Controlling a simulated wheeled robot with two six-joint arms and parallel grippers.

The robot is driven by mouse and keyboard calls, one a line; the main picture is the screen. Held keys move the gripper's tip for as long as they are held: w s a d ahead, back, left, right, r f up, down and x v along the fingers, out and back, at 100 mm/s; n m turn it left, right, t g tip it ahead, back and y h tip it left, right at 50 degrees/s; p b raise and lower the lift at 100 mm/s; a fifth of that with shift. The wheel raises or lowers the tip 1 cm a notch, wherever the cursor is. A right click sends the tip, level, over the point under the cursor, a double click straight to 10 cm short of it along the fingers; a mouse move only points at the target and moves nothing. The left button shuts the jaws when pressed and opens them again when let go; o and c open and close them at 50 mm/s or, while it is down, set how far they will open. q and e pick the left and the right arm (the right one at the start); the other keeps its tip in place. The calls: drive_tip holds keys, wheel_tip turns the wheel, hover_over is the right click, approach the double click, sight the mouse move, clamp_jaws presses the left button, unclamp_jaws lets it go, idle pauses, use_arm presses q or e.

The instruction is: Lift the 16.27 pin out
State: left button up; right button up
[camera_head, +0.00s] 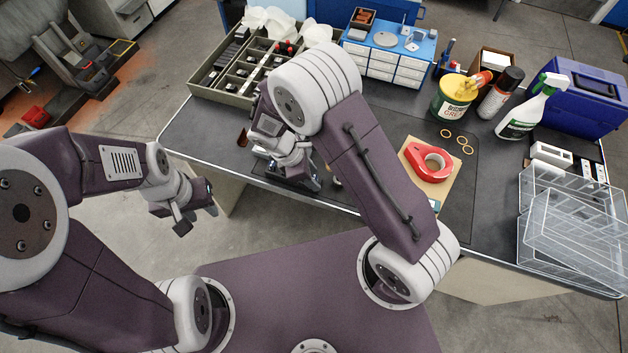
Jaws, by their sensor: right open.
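My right gripper (307,182) is low over the front edge of the bench, at a dark fixture (287,174), and its jaws are open. The arm covers much of this spot. I cannot make out the 16.27 pin; it is hidden or too small to tell. My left gripper (197,210) hangs in front of the bench's left end, away from the fixture and over the floor. Its jaws are too small and dark to judge.
A divided tray (198,86) and a blue drawer unit (386,47) stand at the back.

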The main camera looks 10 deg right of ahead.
drive_tip(key=shift+w+d+f, duration=0.1)
drive_tip(key=shift+d+f, duration=0.1)
drive_tip(key=shift+f, duration=0.2)
clamp_jaws()
drive_tip(key=shift+r, duration=0.1)
wheel_tip(320, 180, up, 4)
drive_tip(key=shift+r, duration=0.2)
drive_tip(key=s+d+r, duration=0.6)
drive_tip(key=s+d, duration=0.1)
drive_tip(key=d, duration=0.1)
drive_tip(key=shift+s+d+r+p, duration=0.25)
drive_tip(key=shift+s+d+p, duration=0.1)
drive_tip(key=shift+s+p, duration=0.05)
